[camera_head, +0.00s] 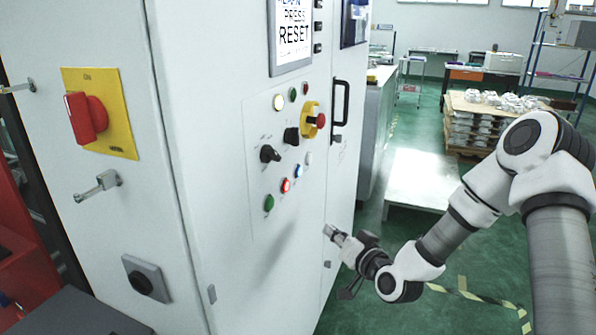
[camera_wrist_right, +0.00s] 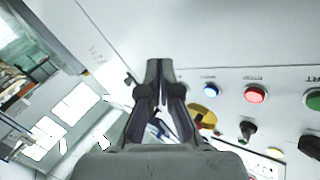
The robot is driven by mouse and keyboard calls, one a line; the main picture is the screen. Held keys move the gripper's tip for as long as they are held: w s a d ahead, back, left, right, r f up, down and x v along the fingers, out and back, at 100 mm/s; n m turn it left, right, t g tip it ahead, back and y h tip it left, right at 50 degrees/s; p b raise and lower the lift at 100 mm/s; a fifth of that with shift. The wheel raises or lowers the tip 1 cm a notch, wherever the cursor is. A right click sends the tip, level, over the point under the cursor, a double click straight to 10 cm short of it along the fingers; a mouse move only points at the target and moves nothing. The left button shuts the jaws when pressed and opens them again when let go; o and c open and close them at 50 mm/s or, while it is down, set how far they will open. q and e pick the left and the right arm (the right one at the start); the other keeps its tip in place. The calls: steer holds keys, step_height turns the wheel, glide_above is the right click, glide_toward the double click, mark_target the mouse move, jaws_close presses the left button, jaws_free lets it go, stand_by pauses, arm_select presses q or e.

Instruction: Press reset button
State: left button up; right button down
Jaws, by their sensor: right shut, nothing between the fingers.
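The white control cabinet has a screen (camera_head: 293,34) that reads "PRESS RESET". Below it is a button panel. Its lower row has a green button (camera_head: 269,203), a lit red button (camera_head: 286,185) and a lit blue button (camera_head: 298,170). In the right wrist view the blue button (camera_wrist_right: 211,89), red button (camera_wrist_right: 255,95) and green button (camera_wrist_right: 313,99) lie to the right of the fingers. I cannot read which one is labelled reset. My right gripper (camera_head: 330,232) is shut and empty, below and right of the row, apart from the buttons. Its fingertips (camera_wrist_right: 160,68) meet. My left gripper is out of view.
A red rotary switch (camera_head: 88,117) on a yellow plate is on the cabinet's left face. A yellow-backed red knob (camera_head: 315,120), black selectors (camera_head: 269,153) and a black door handle (camera_head: 340,110) are near the buttons. A low pale platform (camera_head: 419,178) stands to the right.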

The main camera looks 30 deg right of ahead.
mark_target(298, 171)
steer(key=d+r+m+t+h, duration=0.2)
steer(key=d+r+t, duration=0.1)
steer(key=r, duration=0.9)
steer(key=shift+d+m, duration=0.4)
steer(key=shift+d, duration=0.3)
steer(key=shift+r, duration=0.1)
steer(key=w+a+b, duration=0.4)
steer(key=w+a, duration=0.1)
steer(key=w, duration=0.1)
steer(key=shift+w+a, duration=0.35)
steer(key=shift+w, duration=0.1)
